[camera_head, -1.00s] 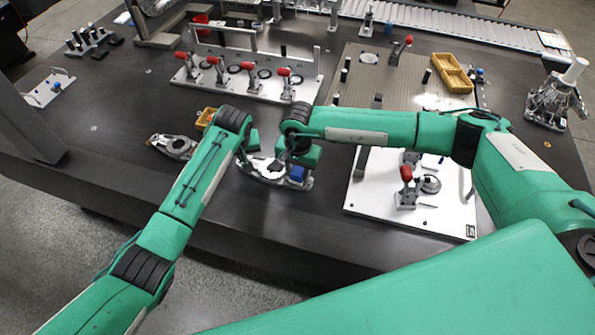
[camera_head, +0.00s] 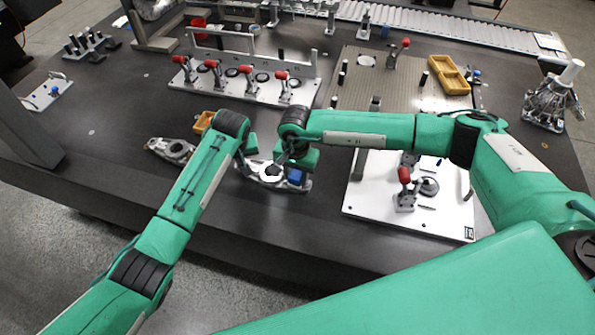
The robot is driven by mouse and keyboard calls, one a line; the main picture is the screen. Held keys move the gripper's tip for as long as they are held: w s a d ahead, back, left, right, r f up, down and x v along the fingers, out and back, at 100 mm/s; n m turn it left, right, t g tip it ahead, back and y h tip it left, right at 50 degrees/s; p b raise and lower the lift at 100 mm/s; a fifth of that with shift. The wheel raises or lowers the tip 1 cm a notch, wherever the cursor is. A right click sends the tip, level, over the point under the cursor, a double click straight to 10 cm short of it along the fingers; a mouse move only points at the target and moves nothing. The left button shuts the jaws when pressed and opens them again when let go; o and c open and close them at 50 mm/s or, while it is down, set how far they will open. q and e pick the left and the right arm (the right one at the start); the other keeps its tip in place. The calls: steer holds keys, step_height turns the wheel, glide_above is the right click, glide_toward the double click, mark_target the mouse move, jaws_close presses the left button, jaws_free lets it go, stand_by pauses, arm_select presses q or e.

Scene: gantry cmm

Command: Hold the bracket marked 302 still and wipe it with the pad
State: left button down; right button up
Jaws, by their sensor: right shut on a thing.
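A light grey metal bracket (camera_head: 264,180) lies on the dark table in front of me; I cannot read a number on it. My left gripper (camera_head: 246,166) reaches down at the bracket's left end; its fingers are mostly hidden by the arm, so its jaws do not show clearly. My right gripper (camera_head: 293,164) is over the bracket's right part, shut on the blue pad (camera_head: 295,177). The pad is at the bracket's right end; I cannot tell whether it touches. A second, similar bracket (camera_head: 172,150) lies to the left, apart from both grippers.
A small yellow tray (camera_head: 203,121) stands behind my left gripper. A fixture plate with red-handled clamps (camera_head: 254,92) stands at the back. A white plate (camera_head: 362,202) with a clamp is to the right, below a perforated plate (camera_head: 398,77) carrying a yellow tray (camera_head: 449,74). The front table edge is clear.

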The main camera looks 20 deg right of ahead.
mark_target(296, 174)
arm_select(q)
steer(key=shift+a+f, duration=0.1)
steer(key=shift+f, duration=0.1)
arm_select(e)
steer(key=shift+r, duration=3)
